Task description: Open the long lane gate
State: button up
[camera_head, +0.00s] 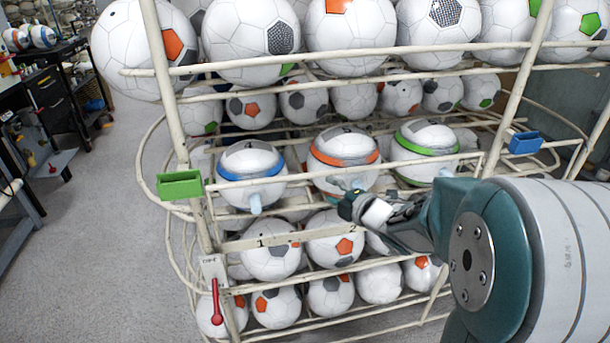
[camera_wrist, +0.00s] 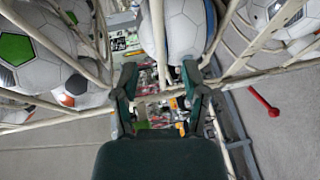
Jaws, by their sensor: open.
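I cannot tell for sure which part is the long lane gate. A flat pale bar marked "1" (camera_head: 262,241) runs across the front of the white rack, below three banded balls. The balls have a blue band (camera_head: 252,172), an orange band (camera_head: 343,158) and a green band (camera_head: 425,146). Pale blue tabs (camera_head: 255,204) show at their fronts. My gripper (camera_head: 352,202) is in front of the rack, below the orange-banded ball. In the wrist view my gripper (camera_wrist: 160,82) has its fingers apart, with nothing clearly held. A white rail and a ball (camera_wrist: 180,30) show beyond them.
A green box (camera_head: 180,185) is on the rack's left post and a blue box (camera_head: 525,143) is on its right. A red handle-shaped piece (camera_head: 217,302) hangs at the lower left. White balls fill the shelves. Grey floor (camera_head: 110,230) is clear at left.

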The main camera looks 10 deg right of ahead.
aim_at(306, 176)
jog(key=x, duration=1)
jog(key=shift+w+a+f, duration=0.1)
jog(key=shift+w+a, duration=0.05)
jog(key=shift+w, duration=0.05)
grip_shut()
